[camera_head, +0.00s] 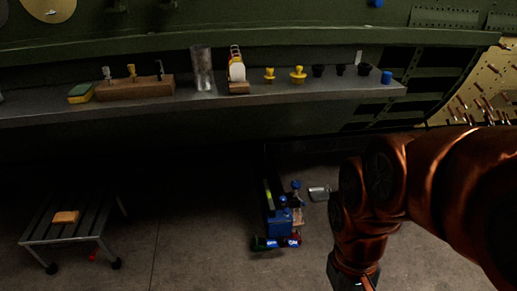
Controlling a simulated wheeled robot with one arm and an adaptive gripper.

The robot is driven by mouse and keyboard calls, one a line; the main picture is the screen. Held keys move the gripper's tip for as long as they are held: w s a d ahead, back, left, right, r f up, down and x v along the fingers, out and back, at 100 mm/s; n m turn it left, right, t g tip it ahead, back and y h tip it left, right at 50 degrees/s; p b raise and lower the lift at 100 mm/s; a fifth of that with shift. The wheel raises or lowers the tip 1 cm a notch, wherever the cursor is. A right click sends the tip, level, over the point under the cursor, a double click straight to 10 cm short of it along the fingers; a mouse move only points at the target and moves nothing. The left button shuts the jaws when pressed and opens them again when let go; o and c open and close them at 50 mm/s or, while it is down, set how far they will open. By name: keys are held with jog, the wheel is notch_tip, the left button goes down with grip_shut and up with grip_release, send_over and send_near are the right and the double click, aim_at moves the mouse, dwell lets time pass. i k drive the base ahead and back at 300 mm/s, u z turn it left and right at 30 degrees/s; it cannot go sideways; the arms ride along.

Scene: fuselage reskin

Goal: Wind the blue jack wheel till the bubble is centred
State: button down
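A small dark and blue device (279,221) stands on the floor at the lower middle. It carries small round blue parts, one at its upper right (297,184) and one near its middle (283,200); I cannot tell which is the jack wheel. A yellow-green strip (267,191) shows on its upper left side. It may be the level vial, but the bubble is too small to make out. My copper-coloured arm comes in from the right and bends down just right of the device. Its end runs out of the bottom edge, so my gripper is not seen.
A long grey shelf (300,92) crosses the view, holding a wooden block (135,88), a sponge (80,93), yellow knobs and a blue cap (387,77). A low slatted stool (75,235) stands at left. A metal can (319,193) lies beside the device. Floor between is clear.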

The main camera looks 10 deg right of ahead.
aim_at(296, 184)
jog(key=z, duration=1.15)
jog(key=i, duration=1.05)
jog(key=u, duration=1.2)
